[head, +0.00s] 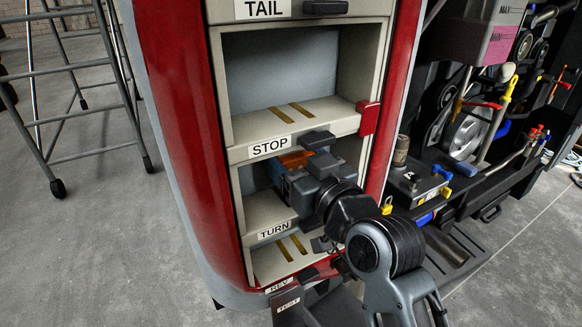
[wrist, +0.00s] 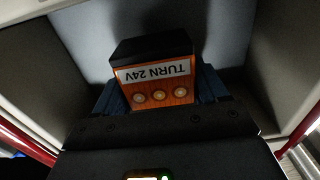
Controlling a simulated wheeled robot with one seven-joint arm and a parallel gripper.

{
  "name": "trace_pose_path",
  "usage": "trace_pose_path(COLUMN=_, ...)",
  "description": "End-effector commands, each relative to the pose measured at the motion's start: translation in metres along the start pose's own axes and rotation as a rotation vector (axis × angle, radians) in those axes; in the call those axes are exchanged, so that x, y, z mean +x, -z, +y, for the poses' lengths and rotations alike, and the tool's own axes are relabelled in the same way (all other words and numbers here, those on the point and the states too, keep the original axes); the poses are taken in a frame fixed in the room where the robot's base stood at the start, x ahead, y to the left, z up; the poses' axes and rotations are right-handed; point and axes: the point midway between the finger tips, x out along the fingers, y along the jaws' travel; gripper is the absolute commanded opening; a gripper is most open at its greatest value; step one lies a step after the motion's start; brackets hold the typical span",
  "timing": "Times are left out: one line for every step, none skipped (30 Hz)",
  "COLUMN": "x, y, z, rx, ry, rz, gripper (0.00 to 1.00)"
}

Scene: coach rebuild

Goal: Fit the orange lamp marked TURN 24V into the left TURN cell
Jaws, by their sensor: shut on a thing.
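The orange lamp (head: 296,159) is inside the cell between the STOP label above and the TURN label (head: 274,231) on the lip below. In the wrist view the lamp (wrist: 165,88) has a black top and a white TURN 24V plate, seen upside down, with several round contacts. My gripper (head: 287,176) reaches into this cell from the front right and is shut on the lamp; its blue fingers lie on both sides of it. The TURN cell (head: 262,212) shows pale walls and a bare floor in front. Whether the lamp touches the cell's floor or back is hidden.
The STOP shelf (head: 250,128) above has two yellow strips and a red block (head: 368,117) at its right. A cell with yellow strips (head: 291,247) lies below, over a REV label. A tool rack (head: 470,150) stands right; a wheeled metal frame (head: 85,75) stands left on open floor.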

Motion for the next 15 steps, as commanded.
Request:
trace_pose_path(x=0.003, y=0.0, z=0.0, rx=0.0, ry=0.0, rz=0.0, gripper=0.39)
trace_pose_path(x=0.004, y=0.0, z=0.0, rx=0.0, ry=0.0, rz=0.0, gripper=0.39)
trace_pose_path(x=0.008, y=0.001, z=0.0, rx=0.0, ry=0.0, rz=0.001, gripper=0.39)
trace_pose_path(x=0.011, y=0.002, z=0.0, rx=0.0, ry=0.0, rz=0.002, gripper=0.39)
trace_pose_path(x=0.014, y=-0.001, z=0.0, rx=0.0, ry=0.0, rz=0.0, gripper=0.39)
trace_pose_path(x=0.012, y=-0.01, z=0.0, rx=0.002, ry=0.0, rz=-0.004, gripper=0.39)
trace_pose_path(x=0.012, y=-0.015, z=0.0, rx=0.002, ry=-0.001, rz=-0.004, gripper=0.39)
trace_pose_path(x=0.011, y=-0.02, z=0.0, rx=0.003, ry=-0.001, rz=-0.005, gripper=0.39)
trace_pose_path(x=0.012, y=-0.025, z=0.0, rx=0.002, ry=-0.001, rz=-0.003, gripper=0.39)
trace_pose_path(x=0.012, y=-0.028, z=0.0, rx=0.001, ry=-0.001, rz=-0.002, gripper=0.39)
trace_pose_path(x=0.012, y=-0.031, z=0.0, rx=0.002, ry=0.0, rz=-0.002, gripper=0.39)
trace_pose_path(x=0.012, y=-0.033, z=0.0, rx=0.001, ry=-0.001, rz=-0.001, gripper=0.39)
trace_pose_path(x=0.012, y=-0.035, z=0.0, rx=0.0, ry=-0.001, rz=0.0, gripper=0.39)
trace_pose_path(x=0.012, y=-0.035, z=0.0, rx=0.0, ry=-0.001, rz=0.0, gripper=0.39)
trace_pose_path(x=0.011, y=-0.035, z=0.0, rx=0.0, ry=-0.001, rz=0.001, gripper=0.39)
